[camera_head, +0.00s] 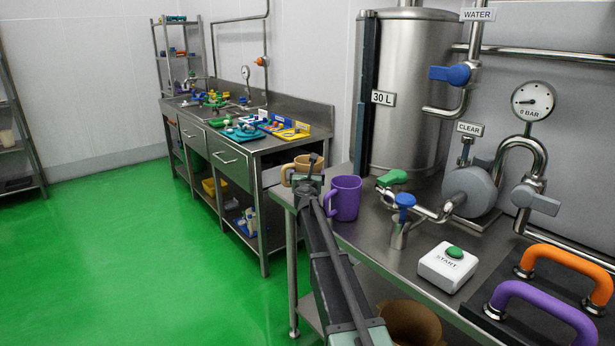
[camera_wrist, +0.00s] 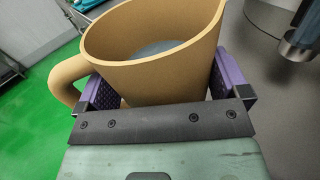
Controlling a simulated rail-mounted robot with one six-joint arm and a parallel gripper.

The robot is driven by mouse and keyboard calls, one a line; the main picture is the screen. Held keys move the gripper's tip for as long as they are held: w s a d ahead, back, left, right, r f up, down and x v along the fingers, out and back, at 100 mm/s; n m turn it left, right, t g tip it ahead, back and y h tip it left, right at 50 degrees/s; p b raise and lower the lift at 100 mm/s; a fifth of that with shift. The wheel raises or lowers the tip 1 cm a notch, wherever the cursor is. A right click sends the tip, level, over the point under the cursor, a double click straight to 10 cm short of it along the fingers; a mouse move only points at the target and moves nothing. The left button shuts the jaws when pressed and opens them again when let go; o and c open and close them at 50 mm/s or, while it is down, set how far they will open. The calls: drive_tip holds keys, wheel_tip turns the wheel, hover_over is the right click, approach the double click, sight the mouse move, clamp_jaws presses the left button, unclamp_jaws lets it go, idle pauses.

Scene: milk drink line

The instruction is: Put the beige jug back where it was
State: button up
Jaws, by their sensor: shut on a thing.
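The beige jug (camera_head: 303,162) is at the far left end of the steel table, just left of the purple jug (camera_head: 344,198). My gripper (camera_head: 308,182) is shut on it. In the wrist view the beige jug (camera_wrist: 160,52) is between the purple-padded fingers of my gripper (camera_wrist: 160,92). It looks upright, with its handle to the left. A round grey-blue surface shows inside; I cannot tell whether it is liquid or the bottom. Whether the jug touches the table is hidden.
A green-handled valve (camera_head: 392,177), a blue-handled tap (camera_head: 404,204) and a white START box (camera_head: 448,266) are on the steel table (camera_head: 385,250). The large tank (camera_head: 408,90) stands behind. A brown vessel (camera_head: 412,322) shows at the bottom. A tool bench (camera_head: 240,150) stands beyond.

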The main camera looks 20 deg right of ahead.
drive_tip(key=shift+f+b, duration=0.45)
drive_tip(key=shift+f, duration=0.1)
drive_tip(key=o, duration=1.1)
